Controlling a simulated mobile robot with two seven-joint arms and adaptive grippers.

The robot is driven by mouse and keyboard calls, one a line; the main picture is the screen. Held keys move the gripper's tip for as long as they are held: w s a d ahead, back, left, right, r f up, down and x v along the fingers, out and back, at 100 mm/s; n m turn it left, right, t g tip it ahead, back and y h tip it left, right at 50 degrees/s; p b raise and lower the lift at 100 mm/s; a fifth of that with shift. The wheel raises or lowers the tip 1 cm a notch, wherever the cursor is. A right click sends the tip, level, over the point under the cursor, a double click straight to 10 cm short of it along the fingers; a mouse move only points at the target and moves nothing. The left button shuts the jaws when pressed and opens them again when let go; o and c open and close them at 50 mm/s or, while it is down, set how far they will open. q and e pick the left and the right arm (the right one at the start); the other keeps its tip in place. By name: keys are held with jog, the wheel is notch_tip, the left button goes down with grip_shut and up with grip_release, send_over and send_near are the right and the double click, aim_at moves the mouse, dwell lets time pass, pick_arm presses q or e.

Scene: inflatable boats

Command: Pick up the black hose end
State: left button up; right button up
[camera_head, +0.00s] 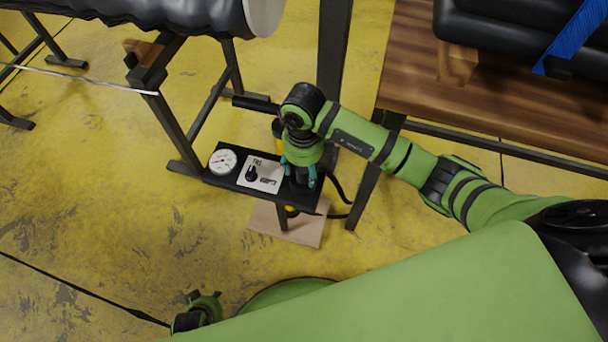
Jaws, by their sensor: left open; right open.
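My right gripper (299,176) points down over the right end of a narrow black panel (222,180). Its teal fingers are apart, one on each side of a dark part there; I cannot tell whether they touch it. A dark hose (339,192) curves out to the right of the panel's end, partly hidden by my arm. A black cylinder (254,103) sticks out to the left behind the gripper. I cannot tell for certain which of these is the black hose end. Of my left arm only a green and black piece shows at the bottom; no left fingers show.
The panel carries a white gauge (223,161) and a white plate with a black knob (260,174). A wooden table (416,70) stands at right, with a black inflatable (505,35) on it. A dark trestle stands at left.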

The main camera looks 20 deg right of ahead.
jog(key=shift+f, duration=0.5)
grip_shut()
jog(key=shift+r, duration=0.1)
